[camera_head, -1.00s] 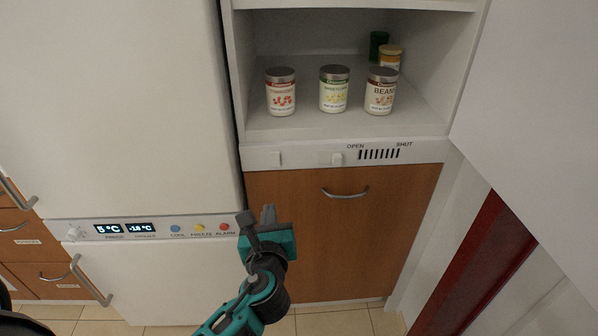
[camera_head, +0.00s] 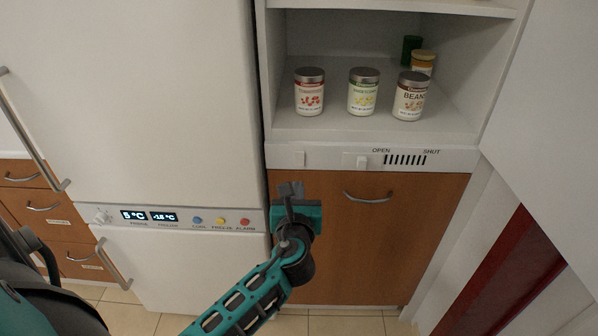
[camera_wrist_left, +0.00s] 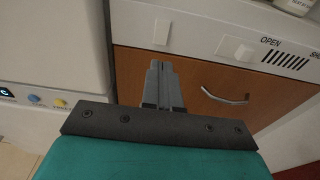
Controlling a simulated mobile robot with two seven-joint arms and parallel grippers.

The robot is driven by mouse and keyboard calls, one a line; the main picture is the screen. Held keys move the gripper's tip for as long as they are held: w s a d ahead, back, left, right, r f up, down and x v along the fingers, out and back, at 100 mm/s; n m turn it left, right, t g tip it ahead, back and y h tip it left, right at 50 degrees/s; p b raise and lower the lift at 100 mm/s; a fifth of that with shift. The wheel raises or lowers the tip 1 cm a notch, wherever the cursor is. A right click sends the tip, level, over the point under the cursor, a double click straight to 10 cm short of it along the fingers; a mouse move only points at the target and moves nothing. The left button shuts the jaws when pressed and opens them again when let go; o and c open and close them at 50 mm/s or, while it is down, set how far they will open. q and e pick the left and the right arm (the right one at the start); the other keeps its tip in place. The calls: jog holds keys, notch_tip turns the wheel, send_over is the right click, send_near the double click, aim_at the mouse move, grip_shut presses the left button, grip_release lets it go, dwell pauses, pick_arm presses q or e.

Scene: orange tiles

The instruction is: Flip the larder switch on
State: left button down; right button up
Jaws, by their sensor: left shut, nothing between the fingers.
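A small white switch (camera_head: 299,158) sits at the left end of the white panel (camera_head: 330,153) below the open shelf. It also shows in the left wrist view (camera_wrist_left: 162,32), above the fingertips. My left gripper (camera_head: 291,188) is shut and empty, just below this switch in the picture, in front of the wooden door's top left corner. In the wrist view, its fingers (camera_wrist_left: 162,68) point up toward the switch, with a visible gap between. A second white knob (camera_head: 362,162) sits right of the switch, beside the OPEN and SHUT lettering. My right gripper is not in view.
Several jars stand on the shelf above, including a beans jar (camera_head: 410,96). The wooden door has a metal handle (camera_head: 368,198) right of my gripper. The white fridge (camera_head: 170,110) stands on the left, with its button strip (camera_head: 180,219) near my arm.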

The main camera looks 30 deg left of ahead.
aim_at(298, 163)
pick_arm(q)
jog(key=b+x, duration=0.1)
jog(key=x, duration=0.7)
jog(key=shift+w+a, duration=0.2)
jog(key=shift+f, duration=0.15)
jog(key=b, duration=0.2)
jog(key=t+y+b, duration=0.1)
jog(key=b, duration=0.1)
jog(key=shift+w+a, duration=0.25)
jog(key=shift+r, duration=0.25)
